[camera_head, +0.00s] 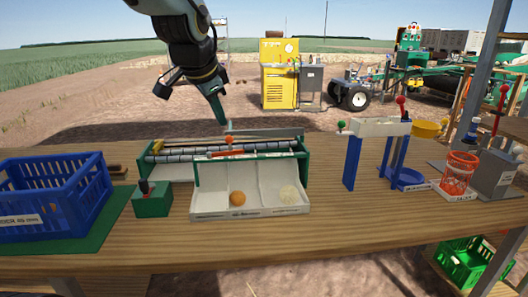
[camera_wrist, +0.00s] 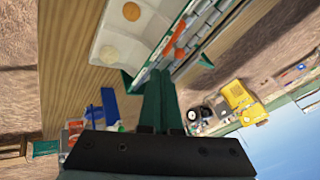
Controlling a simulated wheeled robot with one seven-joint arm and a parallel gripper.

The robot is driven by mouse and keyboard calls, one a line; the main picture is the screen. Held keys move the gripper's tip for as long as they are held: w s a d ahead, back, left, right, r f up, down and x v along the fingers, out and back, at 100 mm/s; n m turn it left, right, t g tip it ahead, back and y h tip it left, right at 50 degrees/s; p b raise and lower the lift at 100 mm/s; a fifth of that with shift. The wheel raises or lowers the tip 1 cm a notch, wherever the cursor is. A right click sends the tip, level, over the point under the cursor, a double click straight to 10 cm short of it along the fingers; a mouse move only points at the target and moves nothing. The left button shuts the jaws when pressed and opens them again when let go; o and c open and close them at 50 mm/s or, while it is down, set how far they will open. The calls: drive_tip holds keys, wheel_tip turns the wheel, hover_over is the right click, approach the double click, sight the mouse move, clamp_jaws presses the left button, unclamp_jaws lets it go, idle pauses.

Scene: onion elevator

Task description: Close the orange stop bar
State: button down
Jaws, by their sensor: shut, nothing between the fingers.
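The orange stop bar (camera_head: 232,153) lies along the front edge of the grey roller bed (camera_head: 180,153) on the green-sided elevator, with an orange ball knob (camera_head: 229,140) above it. In the wrist view the bar (camera_wrist: 178,38) and its knob (camera_wrist: 179,54) show just past the fingertips. My gripper (camera_head: 222,119) points down behind and above the bar, with its dark green fingers shut and empty. In the wrist view my gripper (camera_wrist: 160,74) appears beside the elevator's green edge. I cannot tell whether it touches anything.
An orange onion (camera_head: 238,198) and a pale onion (camera_head: 288,194) lie in the white front tray (camera_head: 250,211). A blue crate (camera_head: 62,200) and a green lever box (camera_head: 152,200) stand left. A white-topped, blue-legged stand (camera_head: 375,128) and an orange basket (camera_head: 458,175) stand right.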

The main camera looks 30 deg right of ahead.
sight(230, 137)
drive_tip(key=w+r+p+x, duration=0.1)
drive_tip(key=w+x, duration=0.1)
drive_tip(key=x, duration=1)
drive_tip(key=shift+d, duration=0.4)
drive_tip(key=shift+w+b, duration=0.2)
drive_tip(key=shift+b, duration=0.15)
